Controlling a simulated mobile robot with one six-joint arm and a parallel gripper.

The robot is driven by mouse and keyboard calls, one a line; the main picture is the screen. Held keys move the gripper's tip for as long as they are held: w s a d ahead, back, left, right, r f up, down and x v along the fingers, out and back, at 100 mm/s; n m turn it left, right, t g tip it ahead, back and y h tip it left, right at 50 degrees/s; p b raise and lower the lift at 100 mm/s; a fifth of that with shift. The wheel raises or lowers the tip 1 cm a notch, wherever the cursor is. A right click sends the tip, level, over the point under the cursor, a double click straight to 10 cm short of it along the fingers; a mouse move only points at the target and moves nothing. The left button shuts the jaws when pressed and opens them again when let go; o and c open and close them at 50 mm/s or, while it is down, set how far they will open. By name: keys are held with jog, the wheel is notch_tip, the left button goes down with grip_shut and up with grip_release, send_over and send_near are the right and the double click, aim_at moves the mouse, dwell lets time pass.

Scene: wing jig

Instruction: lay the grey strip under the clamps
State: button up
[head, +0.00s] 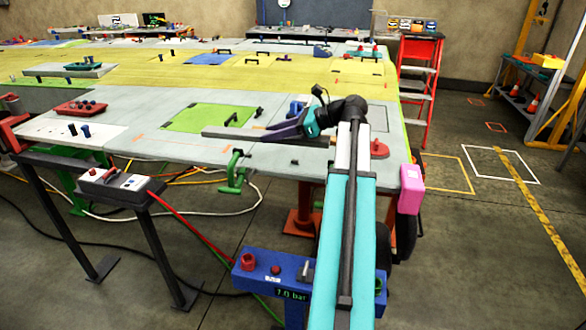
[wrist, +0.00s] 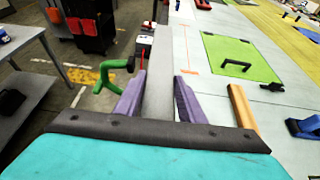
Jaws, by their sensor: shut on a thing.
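The grey strip (head: 228,132) is long and flat. It is held level over the near part of the grey wing panel, and it also shows in the wrist view (wrist: 159,100). My gripper (head: 270,133) has purple fingers and is shut on the strip, which passes between the fingers in the wrist view (wrist: 160,80). A green clamp (head: 235,172) hangs at the near panel edge, left of the gripper; in the wrist view (wrist: 113,76) it is left of the strip. A blue clamp-like piece (head: 297,107) stands behind my gripper. I cannot tell whether the strip touches the panel.
A green mat (head: 195,117) with black handles lies beyond the strip. A wooden bar (wrist: 241,106) lies right of the fingers in the wrist view. A red piece (head: 378,148) sits near the right end of the panel. A stand with a control box (head: 113,183) is at left.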

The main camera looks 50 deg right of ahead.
send_over(302, 171)
jog(key=shift+w+d+f, duration=0.15)
jog(key=shift+w+f, duration=0.05)
jog(key=shift+f, duration=0.1)
jog(key=shift+f+p, duration=0.1)
jog(key=shift+p, duration=0.2)
jog(key=shift+f+p, duration=0.75)
jog(key=shift+f, duration=2.3)
jog(key=shift+f+p, duration=0.5)
jog(key=shift+f, duration=1.35)
jog(key=shift+f, duration=0.65)
